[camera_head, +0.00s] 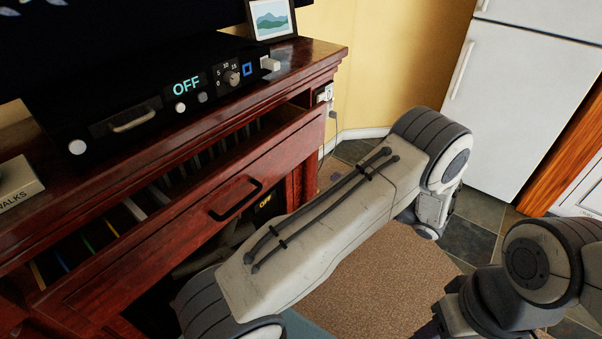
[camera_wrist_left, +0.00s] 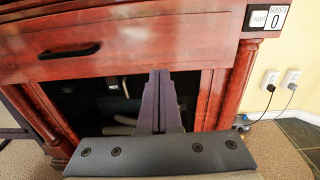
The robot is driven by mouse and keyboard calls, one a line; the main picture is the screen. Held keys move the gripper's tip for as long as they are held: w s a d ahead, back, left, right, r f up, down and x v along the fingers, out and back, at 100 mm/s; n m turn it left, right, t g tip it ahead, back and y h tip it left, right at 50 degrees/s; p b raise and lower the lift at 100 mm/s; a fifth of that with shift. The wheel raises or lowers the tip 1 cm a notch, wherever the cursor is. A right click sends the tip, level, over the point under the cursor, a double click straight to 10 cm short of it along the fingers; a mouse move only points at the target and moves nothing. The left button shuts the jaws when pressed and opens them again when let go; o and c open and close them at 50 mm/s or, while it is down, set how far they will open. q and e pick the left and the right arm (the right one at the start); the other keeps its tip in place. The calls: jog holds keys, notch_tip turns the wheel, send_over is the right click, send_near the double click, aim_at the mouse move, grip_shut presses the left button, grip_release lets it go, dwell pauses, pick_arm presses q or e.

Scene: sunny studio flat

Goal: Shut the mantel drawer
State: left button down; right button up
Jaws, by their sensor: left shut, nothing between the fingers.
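The mantel drawer (camera_head: 190,234) is a red-brown wooden drawer with a black bar handle (camera_head: 235,199). It stands open in the head view, and its inside with several upright thin items shows behind the front. In the left wrist view the drawer front (camera_wrist_left: 150,42) fills the upper part, with its handle (camera_wrist_left: 70,52) to the left. My left gripper (camera_wrist_left: 160,73) is shut and empty. Its fingertips overlap the lower edge of the drawer front; I cannot tell whether they touch it. My left arm hides its gripper in the head view. My right gripper is not in view.
The mantel top (camera_head: 304,59) carries a black device (camera_head: 130,109) reading OFF and a framed picture (camera_head: 271,18). A fireplace opening (camera_wrist_left: 105,97) lies below the drawer. A brown rug (camera_head: 378,277) covers the floor in front, and a white fridge (camera_head: 520,95) stands at the back right.

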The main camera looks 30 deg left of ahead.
pick_arm(q)
jog(key=p, duration=0.1)
send_near(291, 154)
jog(key=a, duration=0.7)
jog(key=shift+w+f, duration=0.1)
jog(key=shift+w, duration=0.05)
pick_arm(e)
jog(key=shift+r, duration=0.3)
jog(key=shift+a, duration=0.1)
